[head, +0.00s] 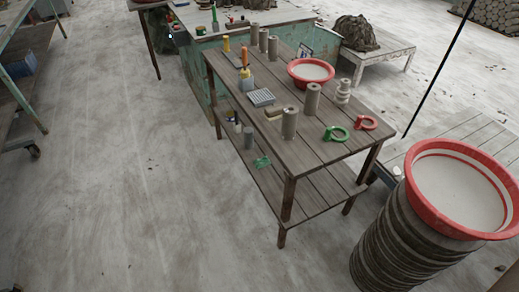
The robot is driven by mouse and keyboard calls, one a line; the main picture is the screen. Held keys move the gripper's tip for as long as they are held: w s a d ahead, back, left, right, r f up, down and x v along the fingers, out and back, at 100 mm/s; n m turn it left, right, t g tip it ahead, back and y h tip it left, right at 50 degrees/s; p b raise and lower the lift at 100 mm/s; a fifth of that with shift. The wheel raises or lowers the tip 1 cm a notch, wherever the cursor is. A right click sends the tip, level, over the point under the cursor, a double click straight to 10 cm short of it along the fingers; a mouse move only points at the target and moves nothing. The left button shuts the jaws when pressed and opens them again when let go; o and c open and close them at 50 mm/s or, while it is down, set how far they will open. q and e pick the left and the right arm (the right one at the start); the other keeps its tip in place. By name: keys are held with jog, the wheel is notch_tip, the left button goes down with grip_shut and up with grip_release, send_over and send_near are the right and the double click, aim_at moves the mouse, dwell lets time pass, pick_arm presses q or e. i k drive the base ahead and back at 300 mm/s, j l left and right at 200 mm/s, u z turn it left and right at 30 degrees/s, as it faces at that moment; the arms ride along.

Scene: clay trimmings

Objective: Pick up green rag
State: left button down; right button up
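A small green item that looks like the green rag (262,162) lies at the near left edge of the lower shelf of the wooden table (318,150). It is small in the picture, so its folds are hard to make out. A green ring-shaped tool (335,133) lies on the tabletop near a red one (365,122). Neither of my grippers shows in the head view.
The tabletop holds a red-rimmed basin (311,71), several grey cylinders (290,122), bottles and a grey tray (261,97). A larger red-rimmed basin (457,187) sits on a stack of round slabs (392,240) at the right. The floor (130,190) left of the table is clear.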

aim_at(264, 161)
jog(key=i+j+z, duration=0.3)
jog(key=i+j, duration=1.05)
jog(key=j, duration=0.15)
